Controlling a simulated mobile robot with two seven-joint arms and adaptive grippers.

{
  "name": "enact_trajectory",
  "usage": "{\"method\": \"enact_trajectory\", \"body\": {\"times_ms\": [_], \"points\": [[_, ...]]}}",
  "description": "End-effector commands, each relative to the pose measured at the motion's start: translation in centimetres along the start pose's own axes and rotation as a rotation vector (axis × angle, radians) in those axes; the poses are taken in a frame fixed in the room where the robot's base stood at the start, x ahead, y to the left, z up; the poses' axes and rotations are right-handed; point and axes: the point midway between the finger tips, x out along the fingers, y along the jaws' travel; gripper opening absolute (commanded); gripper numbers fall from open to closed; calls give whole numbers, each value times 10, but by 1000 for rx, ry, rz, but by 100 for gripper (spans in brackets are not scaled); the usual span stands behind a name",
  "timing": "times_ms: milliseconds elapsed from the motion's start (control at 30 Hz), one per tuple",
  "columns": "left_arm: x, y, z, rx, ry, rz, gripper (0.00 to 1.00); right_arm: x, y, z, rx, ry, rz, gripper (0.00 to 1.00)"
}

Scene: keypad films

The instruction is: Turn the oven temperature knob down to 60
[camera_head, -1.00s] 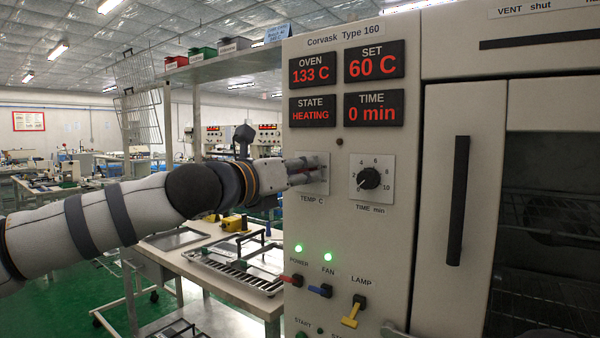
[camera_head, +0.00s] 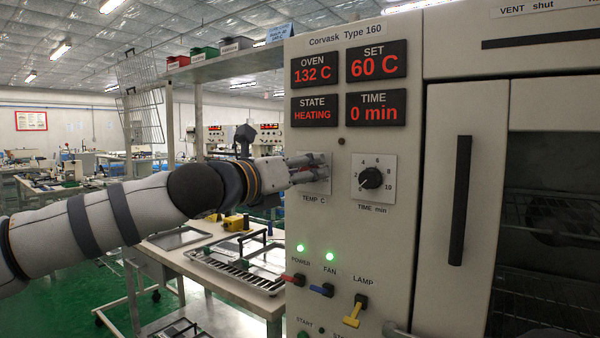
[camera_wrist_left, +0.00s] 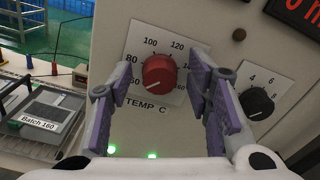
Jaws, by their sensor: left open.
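The red temperature knob (camera_wrist_left: 159,74) sits on its white dial plate (camera_wrist_left: 172,98) above the label TEMP C in the left wrist view. Its white pointer line points down and left, towards the low end of the scale. In the head view my left gripper (camera_head: 318,168) is in front of this dial and mostly hides the knob. In the left wrist view the fingers of my left gripper (camera_wrist_left: 163,95) stand apart on either side of the knob, open and not gripping it. The SET display (camera_head: 375,65) reads 60 C and the OVEN display (camera_head: 316,71) reads 132 C.
The black time knob (camera_head: 371,178) is just right of the temperature dial. Below are two lit green lamps, a red switch (camera_head: 294,280), a blue switch (camera_head: 322,290) and a yellow lamp switch (camera_head: 355,311). A bench (camera_head: 225,285) with a tray stands left of the oven.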

Motion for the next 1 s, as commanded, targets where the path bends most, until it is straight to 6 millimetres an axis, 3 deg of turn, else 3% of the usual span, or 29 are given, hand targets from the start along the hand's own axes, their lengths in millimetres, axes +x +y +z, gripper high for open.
{"method": "enact_trajectory", "body": {"times_ms": [133, 400, 500, 633, 900, 967, 1000], "points": [[-16, 1, 0, 1, 0, -1, 45, 0, 0, 0, 0, 0, 0, 40], [-89, 1, 1, 1, -2, 1, 45, 0, 0, 0, 0, 0, 0, 40], [-107, 1, 1, 1, -1, 1, 45, 0, 0, 0, 0, 0, 0, 40], [-119, 0, 0, 0, -1, 0, 45, 0, 0, 0, 0, 0, 0, 40], [-120, 0, 0, 0, 0, 0, 45, 0, 0, 0, 0, 0, 0, 40], [-118, -1, -6, 11, 11, -1, 45, 0, 0, 0, 0, 0, 0, 40], [-115, -2, -18, 35, 34, -3, 45, 0, 0, 0, 0, 0, 0, 40]]}}
